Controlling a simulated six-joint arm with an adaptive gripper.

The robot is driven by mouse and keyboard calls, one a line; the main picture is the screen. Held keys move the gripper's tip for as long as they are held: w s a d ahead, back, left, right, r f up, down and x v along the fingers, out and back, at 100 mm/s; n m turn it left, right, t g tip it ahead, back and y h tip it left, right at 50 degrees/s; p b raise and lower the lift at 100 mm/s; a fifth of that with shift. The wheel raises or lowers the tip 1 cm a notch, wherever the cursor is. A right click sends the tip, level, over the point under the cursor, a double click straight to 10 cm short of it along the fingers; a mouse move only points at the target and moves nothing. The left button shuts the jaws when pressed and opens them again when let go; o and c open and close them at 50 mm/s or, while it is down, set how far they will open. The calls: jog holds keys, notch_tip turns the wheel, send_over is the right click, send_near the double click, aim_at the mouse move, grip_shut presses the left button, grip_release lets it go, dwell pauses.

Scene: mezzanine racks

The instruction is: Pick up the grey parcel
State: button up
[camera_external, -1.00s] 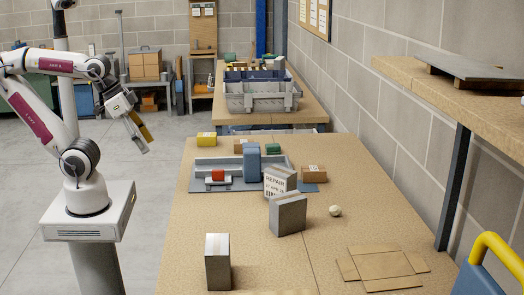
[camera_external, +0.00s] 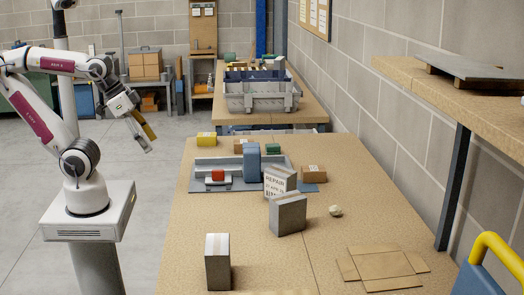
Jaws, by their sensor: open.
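Two grey boxes stand upright on the wooden table. One grey box (camera_external: 217,264), with a pale strip on top, is at the front left of the table. The other grey box (camera_external: 288,216) is near the middle, just in front of a white card marked "REPAIR" (camera_external: 276,187). I cannot tell for certain which one is the grey parcel. My gripper (camera_external: 147,133) is open and empty. It hangs in the air left of the table, above the floor and well apart from both boxes.
Behind the boxes are a grey tray (camera_external: 210,163) and a blue block (camera_external: 251,163). A pale ball (camera_external: 335,210) and flat cardboard (camera_external: 385,264) lie to the right. A raised shelf (camera_external: 440,85) overhangs the right side. The table's front middle is clear.

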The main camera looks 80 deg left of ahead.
aim_at(215, 236)
jog(key=w+r+m+t, duration=0.1)
jog(key=w+r+t, duration=0.1)
jog(key=w, duration=0.8)
jog(key=w+r+m+t, duration=0.2)
jog(key=w, duration=0.7)
jog(key=w+d+m+t+h, duration=0.2)
jog(key=w+d+m+h, duration=0.25)
jog(key=w+d, duration=0.8)
jog(key=w+d+f+m+g+h, duration=0.1)
jog(key=d+f+m+g+h, duration=0.2)
jog(key=d, duration=0.4)
jog(key=w+d+f+m+h, duration=0.1)
jog(key=d+f+m+h, duration=0.3)
jog(key=d, duration=0.4)
jog(key=s+d+f+m+g+h, duration=0.1)
jog(key=s+d+f+g, duration=0.2)
jog(key=s, duration=0.1)
jog(key=s+d+f+m+g+h, duration=0.1)
jog(key=s+d+f+g+h, duration=0.1)
jog(key=s+d+f, duration=0.1)
jog(key=s+d+f+m+g+h, duration=0.1)
jog(key=s+d+f+g+h, duration=0.1)
jog(key=s+d+f+g, duration=0.1)
jog(key=shift+s+g, duration=0.3)
jog(key=shift+s, duration=0.5)
jog(key=shift+s+f+m, duration=0.25)
jog(key=shift+s+f, duration=0.1)
jog(key=shift+d, duration=0.1)
jog(key=shift+d+f, duration=0.2)
jog(key=shift+d, duration=0.95)
